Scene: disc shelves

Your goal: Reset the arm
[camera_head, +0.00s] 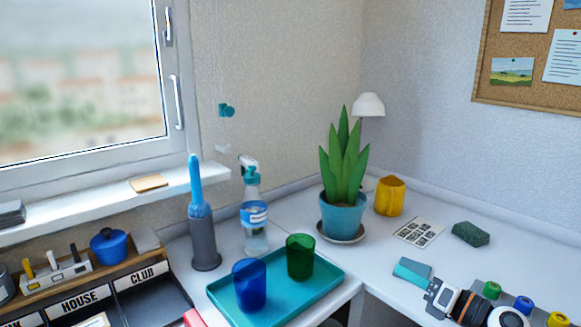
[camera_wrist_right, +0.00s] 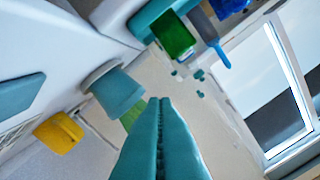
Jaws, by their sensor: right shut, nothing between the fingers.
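My right gripper (camera_head: 413,270) is at the lower right of the head view, its teal fingers pointing left over the white desk. In the right wrist view, the teal fingers of the right gripper (camera_wrist_right: 160,140) are pressed together with nothing between them. They are apart from the objects around them. My left gripper is not in view.
A teal tray (camera_head: 221,297) bears a blue cup (camera_head: 249,285) and a green cup (camera_head: 300,257). Behind are a spray bottle (camera_head: 255,228), a potted plant (camera_head: 343,213) and a yellow pot (camera_head: 390,196). A dark green sponge (camera_head: 470,234) lies right.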

